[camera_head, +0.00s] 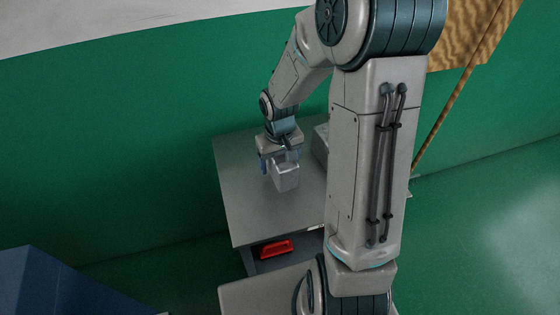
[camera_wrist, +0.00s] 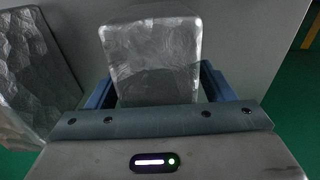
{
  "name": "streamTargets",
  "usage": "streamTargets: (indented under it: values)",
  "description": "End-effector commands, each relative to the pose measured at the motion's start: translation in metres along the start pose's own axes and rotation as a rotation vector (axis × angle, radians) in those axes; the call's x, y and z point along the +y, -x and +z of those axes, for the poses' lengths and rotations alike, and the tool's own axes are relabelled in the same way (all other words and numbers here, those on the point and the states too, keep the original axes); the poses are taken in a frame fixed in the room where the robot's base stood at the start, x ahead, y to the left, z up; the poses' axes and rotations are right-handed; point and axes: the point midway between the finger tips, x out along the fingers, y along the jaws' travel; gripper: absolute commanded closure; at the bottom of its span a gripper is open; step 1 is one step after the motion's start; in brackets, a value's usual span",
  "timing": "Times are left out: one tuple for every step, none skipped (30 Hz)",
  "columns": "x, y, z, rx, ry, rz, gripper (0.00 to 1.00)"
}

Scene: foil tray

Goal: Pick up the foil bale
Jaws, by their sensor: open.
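A silver, rounded-edged block with a scuffed, foil-like surface, which looks like the foil bale (camera_wrist: 150,50), is on the grey table. In the head view the foil bale (camera_head: 287,180) is just at my gripper (camera_head: 274,163). In the wrist view my gripper (camera_wrist: 158,82) is open, with one blue finger on each side of the near part of the block. I cannot tell whether the fingers touch it. The block's near end is hidden behind the gripper body.
A crinkled silver foil thing (camera_wrist: 38,70) lies left of the block in the wrist view. The grey table (camera_head: 240,195) is bare at its left and front. A red bin (camera_head: 276,249) is below the tabletop. A green wall (camera_head: 120,130) stands behind.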

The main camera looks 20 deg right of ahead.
Motion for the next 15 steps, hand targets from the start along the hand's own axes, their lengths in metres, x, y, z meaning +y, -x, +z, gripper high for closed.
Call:
streamTargets:
  values:
    - [0.0,0.0001,0.0,0.0,0.0,0.0,0.25]
    - [0.0,0.0001,0.0001,0.0,0.0,0.0,0.25]
    - [0.0,0.0002,0.0001,0.0,0.0,0.0,0.25]
    - [0.0,0.0002,0.0001,0.0,0.0,0.0,0.3]
    - [0.0,0.0002,0.0001,0.0,0.0,0.0,0.38]
    - [0.0,0.0002,0.0001,0.0,0.0,0.0,0.5]
    - [0.0001,0.0003,0.0001,0.0,0.0,0.0,0.58]
    - [0.0,0.0003,0.0001,-0.001,0.0,0.0,0.66]
    - [0.0,0.0003,0.0001,0.0,0.0,0.0,0.77]
    - [0.0,0.0003,0.0001,-0.001,0.0,0.0,0.81]
    - [0.0,0.0006,-0.0001,0.0,0.0,0.0,0.81]
    - [0.0001,0.0007,-0.0001,0.0,0.001,0.0,0.81]
    - [0.0001,0.0007,-0.0001,0.0,0.001,0.0,0.81]
    - [0.0001,0.0007,-0.0001,0.0,0.001,0.0,0.81]
    - [0.0001,0.0007,-0.0001,0.0,0.001,0.0,0.81]
